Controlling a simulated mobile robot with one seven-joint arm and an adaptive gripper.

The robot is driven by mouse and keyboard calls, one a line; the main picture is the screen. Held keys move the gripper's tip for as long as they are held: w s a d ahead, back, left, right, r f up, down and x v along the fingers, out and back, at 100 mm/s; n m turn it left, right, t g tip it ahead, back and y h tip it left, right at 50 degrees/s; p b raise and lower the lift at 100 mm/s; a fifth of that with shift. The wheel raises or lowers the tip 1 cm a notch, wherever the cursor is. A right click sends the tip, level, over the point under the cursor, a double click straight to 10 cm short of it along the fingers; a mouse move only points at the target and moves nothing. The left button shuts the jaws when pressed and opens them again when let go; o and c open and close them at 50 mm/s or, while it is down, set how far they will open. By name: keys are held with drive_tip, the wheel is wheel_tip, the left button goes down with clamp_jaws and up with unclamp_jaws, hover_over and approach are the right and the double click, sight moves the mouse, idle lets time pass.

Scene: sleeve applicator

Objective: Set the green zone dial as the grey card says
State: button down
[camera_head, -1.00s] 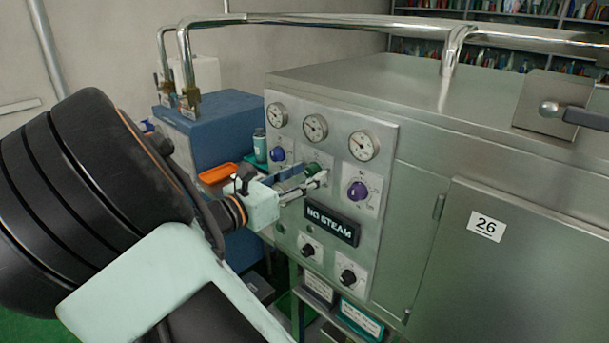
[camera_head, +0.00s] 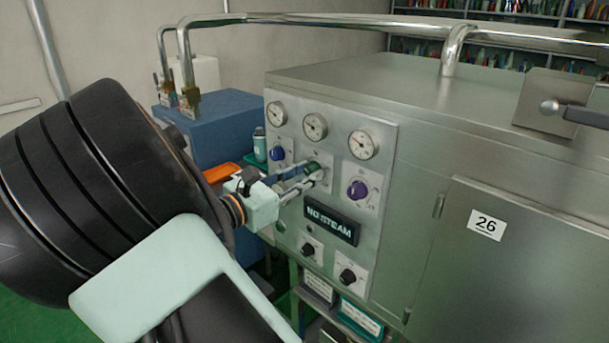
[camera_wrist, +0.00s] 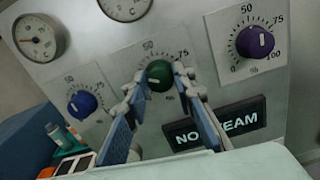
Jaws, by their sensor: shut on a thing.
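The green zone dial (camera_wrist: 158,76) sits on the panel between the blue and purple dials; in the head view it (camera_head: 312,168) is partly hidden by the fingers. My gripper (camera_wrist: 161,86) is shut on it, with one finger on each side of the knob. The gripper also shows in the head view (camera_head: 314,175). A pale mark shows on the knob, but its exact reading is unclear; 50 and 75 show on its scale. A card with a greyish edge (camera_head: 318,287) stands low under the panel, its print too small to read.
The blue dial (camera_wrist: 82,103) is left of the green one and the purple dial (camera_wrist: 255,42) right. A NO STEAM sign (camera_head: 331,224) and two black knobs lie below. Gauges are above. A teal-edged card (camera_head: 361,319) stands beside the greyish one. An orange tray (camera_head: 220,172) is left.

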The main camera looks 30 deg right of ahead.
drive_tip(key=shift+f+m+b, duration=0.1)
drive_tip(key=shift+m+b, duration=3.6)
drive_tip(key=shift+m, duration=1.9)
drive_tip(key=c, duration=1.6)
unclamp_jaws()
drive_tip(key=v, duration=1.2)
drive_tip(key=shift+s+m, duration=0.1)
drive_tip(key=shift+m, duration=0.2)
